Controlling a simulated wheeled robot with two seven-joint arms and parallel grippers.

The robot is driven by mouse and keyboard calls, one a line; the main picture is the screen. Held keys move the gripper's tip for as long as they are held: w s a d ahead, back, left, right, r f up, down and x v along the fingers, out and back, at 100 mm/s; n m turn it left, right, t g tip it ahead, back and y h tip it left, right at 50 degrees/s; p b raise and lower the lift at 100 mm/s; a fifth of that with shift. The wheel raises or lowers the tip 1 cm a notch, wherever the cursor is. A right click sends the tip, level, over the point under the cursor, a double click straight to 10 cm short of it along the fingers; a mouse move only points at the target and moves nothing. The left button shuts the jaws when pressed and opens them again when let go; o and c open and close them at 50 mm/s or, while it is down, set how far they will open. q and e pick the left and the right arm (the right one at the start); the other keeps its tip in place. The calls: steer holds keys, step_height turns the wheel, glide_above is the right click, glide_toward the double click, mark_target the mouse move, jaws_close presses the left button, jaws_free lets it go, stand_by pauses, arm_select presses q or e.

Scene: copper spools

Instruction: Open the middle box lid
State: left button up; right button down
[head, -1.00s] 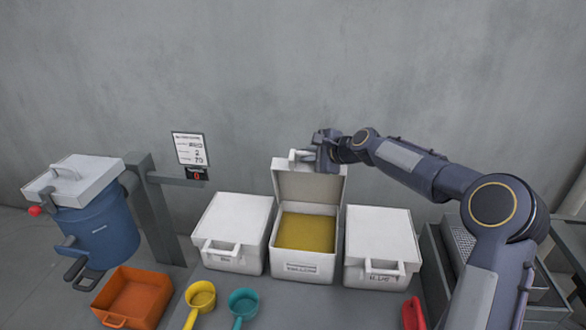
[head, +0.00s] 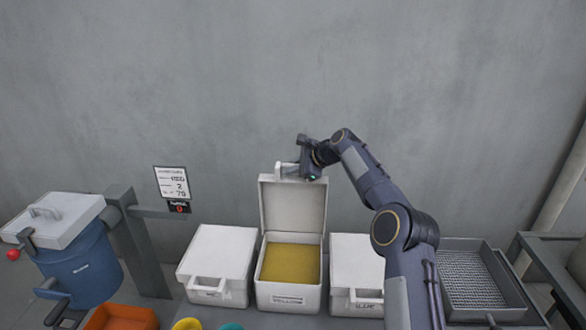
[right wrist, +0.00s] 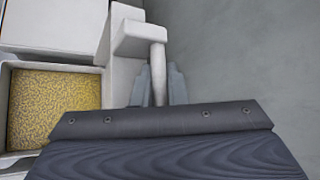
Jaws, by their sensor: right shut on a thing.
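The middle box (head: 288,297) is white and holds yellow granules (head: 290,263). Its lid (head: 292,205) stands raised at the back, about upright, with its inner face showing. My right gripper (head: 309,172) is at the top of the lid, shut on the lid handle (head: 285,171). In the right wrist view the handle bar (right wrist: 158,70) runs between the two fingers (right wrist: 160,88), and the granules (right wrist: 55,105) show at left. My left gripper is not in view.
Closed white boxes stand left (head: 218,262) and right (head: 357,270) of the middle one. A blue drum (head: 85,270) stands at far left. An orange tray (head: 122,318) and scoops lie in front. A mesh tray (head: 470,280) is at right.

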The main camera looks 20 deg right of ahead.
steer(key=shift+w+d+f, duration=0.15)
steer(key=shift+w+f, duration=0.1)
steer(key=shift+f, duration=0.25)
steer(key=shift+f+g, duration=0.1)
steer(key=shift+g, duration=0.2)
steer(key=c, duration=1.5)
jaws_free()
steer(key=shift+w+d, duration=0.1)
steer(key=shift+o, duration=0.2)
